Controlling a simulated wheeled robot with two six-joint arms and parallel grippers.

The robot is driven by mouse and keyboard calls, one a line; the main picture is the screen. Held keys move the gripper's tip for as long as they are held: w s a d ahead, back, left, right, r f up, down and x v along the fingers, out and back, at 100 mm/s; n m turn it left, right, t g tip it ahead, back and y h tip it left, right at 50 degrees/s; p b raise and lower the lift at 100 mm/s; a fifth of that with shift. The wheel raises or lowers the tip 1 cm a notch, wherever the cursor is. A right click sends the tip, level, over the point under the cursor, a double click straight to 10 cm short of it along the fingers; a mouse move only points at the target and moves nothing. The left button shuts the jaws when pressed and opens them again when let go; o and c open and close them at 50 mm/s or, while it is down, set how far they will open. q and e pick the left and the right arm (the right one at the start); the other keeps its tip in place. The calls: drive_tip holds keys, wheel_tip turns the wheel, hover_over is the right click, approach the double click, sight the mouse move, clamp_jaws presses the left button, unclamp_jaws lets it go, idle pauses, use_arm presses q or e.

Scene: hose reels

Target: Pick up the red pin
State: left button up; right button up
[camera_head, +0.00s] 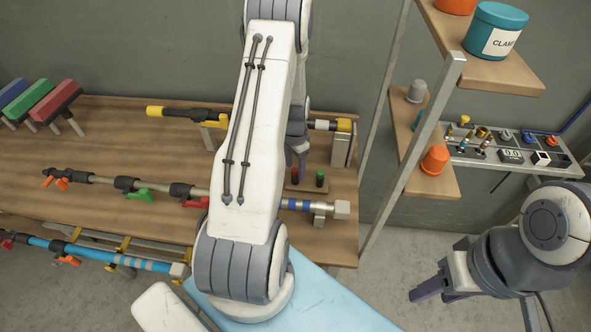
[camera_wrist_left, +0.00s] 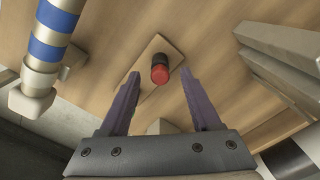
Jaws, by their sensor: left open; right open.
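The red pin (camera_wrist_left: 160,75) stands on a small wooden plate (camera_wrist_left: 150,55) on the bench, with a dark lower part. In the left wrist view it lies between the spread fingers of my left gripper (camera_wrist_left: 159,78), with gaps on both sides. In the head view my left gripper (camera_head: 297,170) points down over the plate, and the red pin (camera_head: 294,177) is partly hidden by it. A green pin (camera_head: 320,178) stands to the right on the same plate. My right gripper (camera_head: 442,288) is open and empty at the lower right, away from the bench.
Hose pipes with coloured valves lie along the bench (camera_head: 100,130); a blue-striped pipe (camera_head: 300,205) ends close to the plate. A metal bracket (camera_head: 341,150) stands behind. A shelf (camera_head: 443,180) with an orange cap and an instrument panel (camera_head: 510,150) are to the right.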

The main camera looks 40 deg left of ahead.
use_arm(q)
drive_tip(key=shift+f, duration=0.2)
clamp_jaws()
drive_tip(key=shift+r, duration=0.1)
